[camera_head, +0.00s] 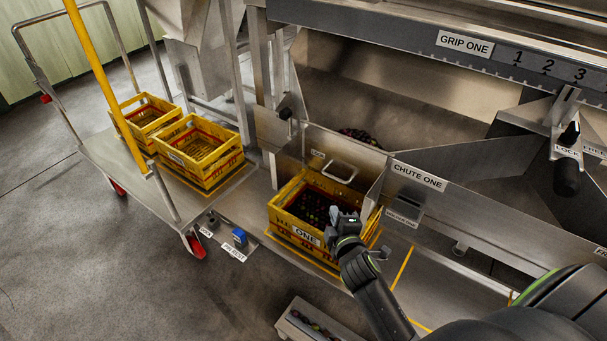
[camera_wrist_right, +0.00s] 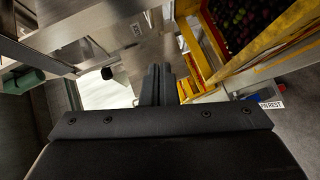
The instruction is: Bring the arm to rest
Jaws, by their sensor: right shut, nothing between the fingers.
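My right arm comes in from the lower right in the head view, with its black right gripper (camera_head: 343,217) in front of the yellow crate marked ONE (camera_head: 284,222). The gripper is shut and empty, and it overlaps the crate's right side in this view. The right gripper's two fingers (camera_wrist_right: 158,85) meet in the right wrist view. The crate holds many small dark fruits and stands under the chute one panel (camera_head: 400,190). It also shows at the upper right of the right wrist view (camera_wrist_right: 262,65). My left gripper is not in view.
A flat cart (camera_head: 120,165) with two yellow crates, the nearer one (camera_head: 218,162) and the farther one (camera_head: 127,110), stands at left. A long tray with fruits (camera_head: 300,322) lies at the bottom. A lock handle (camera_head: 567,175) hangs at right. Floor at lower left is clear.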

